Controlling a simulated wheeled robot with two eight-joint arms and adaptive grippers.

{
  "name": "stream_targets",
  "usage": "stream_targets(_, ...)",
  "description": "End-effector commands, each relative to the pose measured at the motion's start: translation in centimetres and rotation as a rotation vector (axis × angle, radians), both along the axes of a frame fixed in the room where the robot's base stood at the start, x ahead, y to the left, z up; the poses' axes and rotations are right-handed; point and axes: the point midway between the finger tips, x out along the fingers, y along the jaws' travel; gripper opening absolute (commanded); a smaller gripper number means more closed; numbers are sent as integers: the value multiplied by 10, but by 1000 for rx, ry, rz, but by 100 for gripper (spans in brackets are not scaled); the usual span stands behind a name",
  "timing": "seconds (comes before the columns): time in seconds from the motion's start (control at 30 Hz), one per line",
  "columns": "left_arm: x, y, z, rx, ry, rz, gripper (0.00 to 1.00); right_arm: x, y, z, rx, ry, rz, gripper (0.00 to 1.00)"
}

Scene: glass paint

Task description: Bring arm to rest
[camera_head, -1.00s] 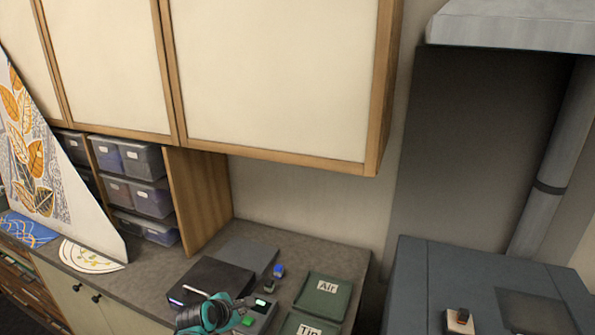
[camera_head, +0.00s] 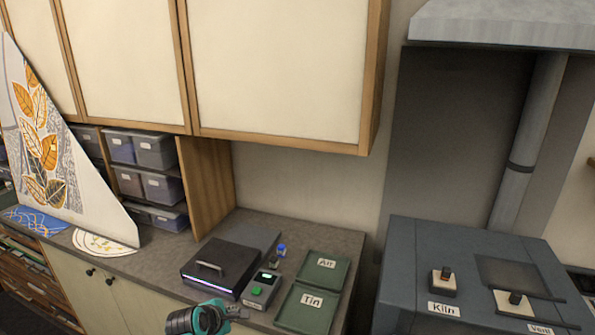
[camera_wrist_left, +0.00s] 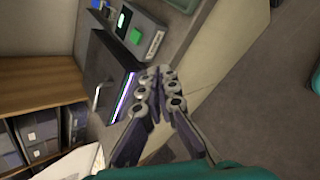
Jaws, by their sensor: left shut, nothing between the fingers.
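My left gripper (camera_head: 236,311) is at the bottom of the head view, in front of the counter's front edge. In the left wrist view its fingers (camera_wrist_left: 162,80) are together and empty. They appear in front of a dark box with a handle (camera_head: 222,266) and a lit strip, and I see no clear contact. My right gripper is not in view.
A grey device with a green button (camera_head: 262,288) stands beside the dark box. Green trays marked Air (camera_head: 325,268) and Tin (camera_head: 308,308) lie to its right. A grey kiln unit (camera_head: 410,265) stands at right.

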Motion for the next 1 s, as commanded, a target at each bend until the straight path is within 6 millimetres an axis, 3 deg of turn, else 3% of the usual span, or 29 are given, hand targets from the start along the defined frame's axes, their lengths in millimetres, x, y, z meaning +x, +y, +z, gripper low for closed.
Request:
stream_targets(0.37,-55,-5,-10,341,-29,-325,0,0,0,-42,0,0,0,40)
stream_targets(0.53,-104,-7,-27,619,-46,-609,0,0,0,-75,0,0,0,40)
stream_targets(0.8,-197,-2,-77,1131,-64,-1187,0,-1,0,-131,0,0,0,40)
stream_targets(1.0,-228,2,-97,1315,-68,-1421,0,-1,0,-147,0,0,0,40)
